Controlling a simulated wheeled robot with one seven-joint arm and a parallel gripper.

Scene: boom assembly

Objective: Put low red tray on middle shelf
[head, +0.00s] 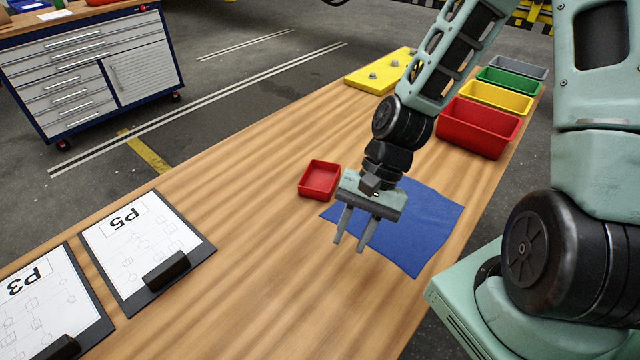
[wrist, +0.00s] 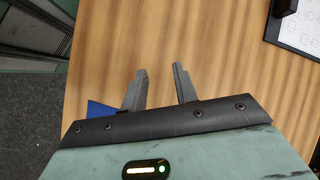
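The low red tray (head: 320,179) sits on the wooden table in the head view, beside the upper left edge of a blue cloth. My gripper (head: 350,246) is above the table near the left part of the cloth, in front of and to the right of the tray. Its two fingers are apart with nothing between them. In the wrist view my gripper (wrist: 160,82) is also open and empty over bare wood, and the tray is not visible there. I see no middle shelf in either view.
The blue cloth (head: 425,228) lies on the table (head: 240,230). Deep red (head: 478,128), yellow (head: 497,97), green and grey bins line the far right. A yellow plate (head: 365,77) lies at the back. Clipboards (head: 140,250) lie at left. A drawer cabinet (head: 85,75) stands beyond.

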